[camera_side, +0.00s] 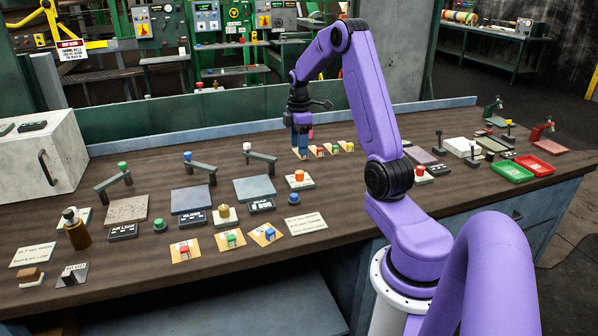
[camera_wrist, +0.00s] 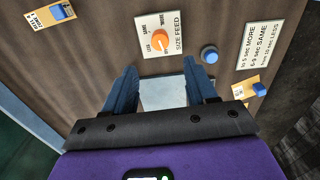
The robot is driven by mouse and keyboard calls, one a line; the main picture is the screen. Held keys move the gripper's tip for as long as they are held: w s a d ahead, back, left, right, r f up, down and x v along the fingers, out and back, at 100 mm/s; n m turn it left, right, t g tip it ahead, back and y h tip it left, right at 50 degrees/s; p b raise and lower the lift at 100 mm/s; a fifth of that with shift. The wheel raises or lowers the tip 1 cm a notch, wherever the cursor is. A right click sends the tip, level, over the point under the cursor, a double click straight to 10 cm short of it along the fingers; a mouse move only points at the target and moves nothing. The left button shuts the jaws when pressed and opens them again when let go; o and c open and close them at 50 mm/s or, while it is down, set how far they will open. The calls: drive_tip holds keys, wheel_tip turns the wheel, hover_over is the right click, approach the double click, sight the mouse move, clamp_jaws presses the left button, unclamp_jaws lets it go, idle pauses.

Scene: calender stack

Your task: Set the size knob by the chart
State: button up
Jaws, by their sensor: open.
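The orange size knob (camera_wrist: 160,40) sits on a white plate lettered SIZE FEED in the wrist view, beyond my open fingertips. A pale mark shows on its lower side; the small scale words around it are hard to read. In the side view the knob (camera_side: 299,176) is near the table's middle. The chart (camera_wrist: 259,44) is a white card reading MORE, SAME and LESS against seconds; it lies flat near the front edge in the side view (camera_side: 305,223). My gripper (camera_side: 301,143) is empty, behind the knob and apart from it, and its fingers also show in the wrist view (camera_wrist: 161,66).
A blue button (camera_wrist: 209,54) lies between knob and chart. A dark display (camera_side: 261,205) stands left of the button; its reading is unclear. Small coloured switches on cards (camera_side: 268,234) line the front, and others stand near my gripper. Posts with arms (camera_side: 262,158) rise at left.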

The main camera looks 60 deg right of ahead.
sight(299, 172)
wheel_tip(299, 172, down, 10)
drive_tip(key=shift+f, duration=0.15)
idle(0.4)
clamp_jaws()
